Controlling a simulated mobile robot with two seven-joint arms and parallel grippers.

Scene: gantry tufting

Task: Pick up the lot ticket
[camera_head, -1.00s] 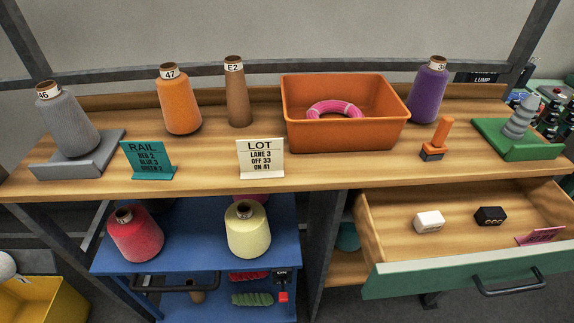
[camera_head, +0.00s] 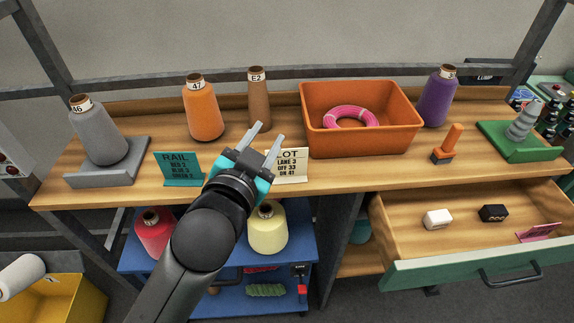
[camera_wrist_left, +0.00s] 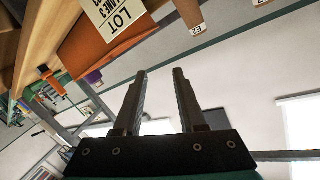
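The lot ticket (camera_head: 291,166) is a cream card with black print, standing on the wooden bench in front of the orange bin. Its left part is hidden behind my left gripper in the head view. It also shows at the top of the left wrist view (camera_wrist_left: 113,14), off to the left of the fingers. My left gripper (camera_head: 268,138) is open, with two parallel fingers apart and nothing between them. In the head view it overlaps the ticket's left edge; it appears apart from it. My right gripper is not in view.
A teal rail card (camera_head: 179,168) stands left of the gripper. An orange bin (camera_head: 362,140) with a pink ring is behind the ticket. Orange (camera_head: 204,112) and brown (camera_head: 260,100) cones stand behind. An open drawer (camera_head: 470,252) juts out at the right.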

